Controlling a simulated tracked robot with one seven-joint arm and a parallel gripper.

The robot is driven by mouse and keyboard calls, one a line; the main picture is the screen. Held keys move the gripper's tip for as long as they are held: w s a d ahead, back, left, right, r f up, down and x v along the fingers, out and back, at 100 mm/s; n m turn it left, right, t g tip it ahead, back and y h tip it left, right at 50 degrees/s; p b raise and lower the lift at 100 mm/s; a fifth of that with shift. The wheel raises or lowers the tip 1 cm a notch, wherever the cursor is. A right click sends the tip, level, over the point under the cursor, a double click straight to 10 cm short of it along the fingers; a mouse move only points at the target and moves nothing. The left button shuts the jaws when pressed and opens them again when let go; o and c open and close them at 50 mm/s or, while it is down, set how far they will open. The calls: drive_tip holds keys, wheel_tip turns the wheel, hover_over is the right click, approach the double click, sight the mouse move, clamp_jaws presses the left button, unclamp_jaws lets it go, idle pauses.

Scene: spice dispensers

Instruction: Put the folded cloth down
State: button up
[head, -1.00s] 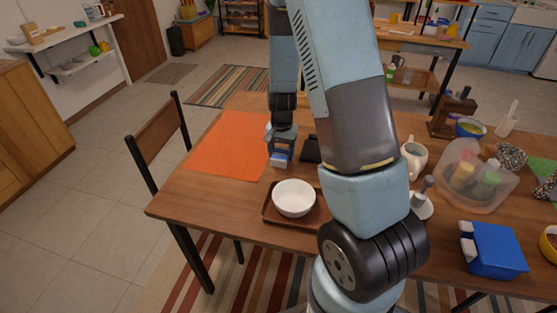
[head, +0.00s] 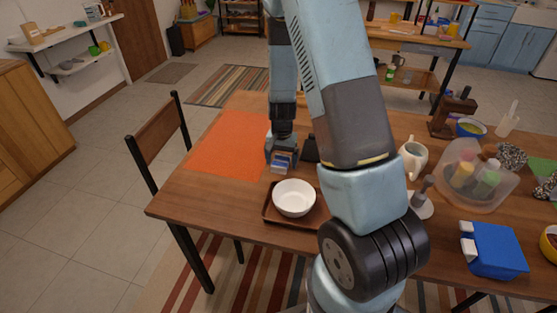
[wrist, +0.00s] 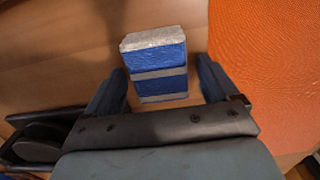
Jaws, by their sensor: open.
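The folded cloth (wrist: 158,68) is a small block, blue with grey bands and a pale grey end. It appears to rest on the bare wooden table, beside the orange mat. My gripper (wrist: 163,80) is open, with its fingers on either side of the cloth. A gap shows at the right finger; the left finger is close to the cloth, and I cannot tell if it touches. In the head view, my gripper (head: 282,160) is low over the table behind the white bowl, and the cloth (head: 282,168) shows partly below the fingers.
The orange mat (head: 225,146) lies to the left. A white bowl (head: 294,198) on a brown tray (head: 270,215) stands in front. A black object (head: 310,149) is just right of my gripper. A blue box (head: 494,250) and a clear container (head: 470,205) stand at the right.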

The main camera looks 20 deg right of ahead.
wheel_tip(320, 180, up, 12)
wheel_tip(320, 180, up, 18)
drive_tip(key=f+n+t+y, duration=0.1)
drive_tip(key=n+t, duration=0.2)
hover_over(281, 158)
drive_tip(key=s, duration=0.9)
drive_tip(key=s+r+n+t, duration=0.1)
drive_tip(key=s+r+n, duration=0.1)
drive_tip(key=s+r, duration=0.3)
drive_tip(key=s+a+r+n+t+h, duration=0.1)
drive_tip(key=s+r, duration=0.4)
drive_tip(key=s, duration=0.5)
drive_tip(key=shift+a+r+n+t, duration=0.2)
drive_tip(key=shift+a+n+t, duration=0.1)
drive_tip(key=shift+n+t, duration=0.1)
drive_tip(key=shift+s, duration=0.15)
